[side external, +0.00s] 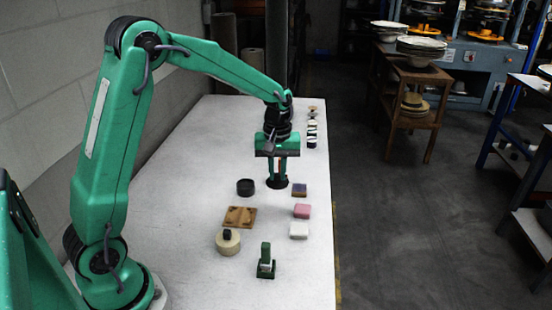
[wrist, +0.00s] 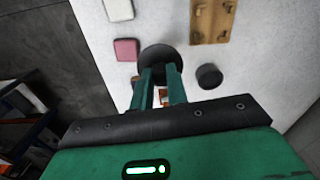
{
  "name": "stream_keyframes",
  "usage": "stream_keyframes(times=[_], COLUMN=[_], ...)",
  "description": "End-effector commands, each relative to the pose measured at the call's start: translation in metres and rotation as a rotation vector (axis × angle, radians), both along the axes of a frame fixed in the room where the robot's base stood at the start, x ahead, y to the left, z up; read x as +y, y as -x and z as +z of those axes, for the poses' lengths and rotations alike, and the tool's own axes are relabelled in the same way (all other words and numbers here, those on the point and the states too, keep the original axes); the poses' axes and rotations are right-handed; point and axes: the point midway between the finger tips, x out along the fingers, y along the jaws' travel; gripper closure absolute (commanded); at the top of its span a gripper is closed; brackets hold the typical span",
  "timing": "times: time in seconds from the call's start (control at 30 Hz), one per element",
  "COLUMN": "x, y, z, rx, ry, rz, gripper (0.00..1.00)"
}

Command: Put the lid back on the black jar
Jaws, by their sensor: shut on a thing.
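The black jar (side external: 245,188) stands on the white table, left of my gripper in the side view. It also shows in the wrist view (wrist: 209,77), to the right of my fingers. My gripper (side external: 277,176) points down and is shut on the black lid (side external: 277,184), a dark round disc at the fingertips. In the wrist view the lid (wrist: 160,57) sits beyond my fingers (wrist: 160,72), which partly cover it. The lid is beside the jar, apart from it. Its height over the table is hard to tell.
A wooden board (side external: 236,217), a pale round jar with a dark knob (side external: 228,243) and a green stand (side external: 265,264) are nearer the camera. White (side external: 299,230), pink (side external: 302,211) and purple-brown (side external: 299,190) blocks line the right edge. Several small items (side external: 312,128) stand at the back.

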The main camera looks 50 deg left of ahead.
Motion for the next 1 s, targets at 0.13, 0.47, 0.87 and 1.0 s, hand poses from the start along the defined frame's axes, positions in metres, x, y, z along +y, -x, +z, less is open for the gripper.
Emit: stream_keyframes(times=[0.13,0.47,0.87,1.0], x=[0.041,0.117,0.138,0.138], y=[0.0,0.01,0.015,0.015], z=[-0.001,-0.004,-0.005,-0.006], rx=[0.0,0.001,0.0,0.001], ry=[0.0,0.0,0.0,0.0], rz=[0.114,0.334,0.395,0.394], gripper=[1.0,1.0,1.0,1.0])
